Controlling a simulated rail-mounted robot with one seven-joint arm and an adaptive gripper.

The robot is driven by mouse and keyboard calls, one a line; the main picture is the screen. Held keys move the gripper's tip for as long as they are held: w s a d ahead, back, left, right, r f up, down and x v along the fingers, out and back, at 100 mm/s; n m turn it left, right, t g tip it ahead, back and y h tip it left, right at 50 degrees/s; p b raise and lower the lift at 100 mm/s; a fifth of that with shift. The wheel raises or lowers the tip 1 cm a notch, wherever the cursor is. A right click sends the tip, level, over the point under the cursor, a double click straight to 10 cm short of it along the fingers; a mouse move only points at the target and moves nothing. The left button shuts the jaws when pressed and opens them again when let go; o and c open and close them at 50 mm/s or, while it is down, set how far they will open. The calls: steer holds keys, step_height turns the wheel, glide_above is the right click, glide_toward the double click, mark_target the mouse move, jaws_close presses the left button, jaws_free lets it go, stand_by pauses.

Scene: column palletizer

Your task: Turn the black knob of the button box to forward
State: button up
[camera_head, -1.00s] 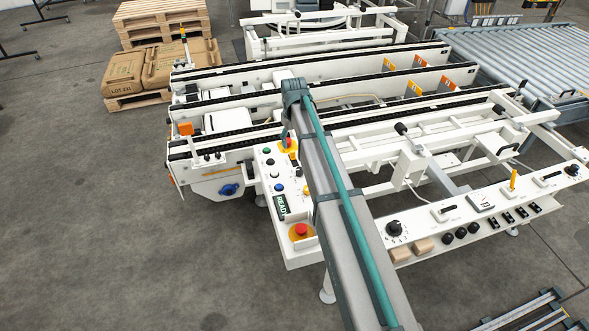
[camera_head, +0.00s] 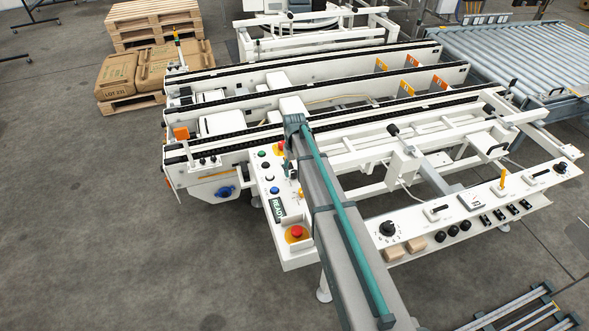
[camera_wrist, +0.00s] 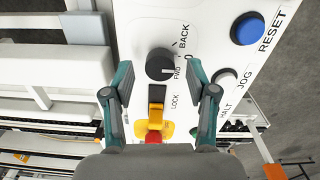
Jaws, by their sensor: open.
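The black knob (camera_wrist: 160,64) sits on the white face of the button box (camera_wrist: 137,32) in the wrist view, with BACK, 0 and FWD printed around its right side. A short pale mark shows on the knob's lower right, near FWD, but its exact setting is hard to tell. My gripper (camera_wrist: 160,77) is open, its teal fingers on either side below the knob, with nothing between the tips. I cannot tell how high the tips are above the panel. In the head view the button box (camera_head: 264,186) is partly covered by my arm, and the knob is not discernible.
A yellow lock switch (camera_wrist: 155,116) with a red part lies below the knob, between my fingers. A blue RESET button (camera_wrist: 248,29) and a white JOG button (camera_wrist: 225,80) are to the right. The head view shows a red emergency stop (camera_head: 297,232) and another dial (camera_head: 389,228).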

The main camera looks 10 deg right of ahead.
steer(key=shift+f, duration=0.5)
jaws_close()
steer(key=shift+m, duration=0.3)
steer(key=m+b, duration=0.2)
steer(key=m, duration=0.1)
steer(key=shift+f, duration=0.1)
steer(key=m+b, duration=0.1)
steer(key=m, duration=0.4)
steer(key=shift+b, duration=0.4)
steer(key=shift+m, duration=0.3)
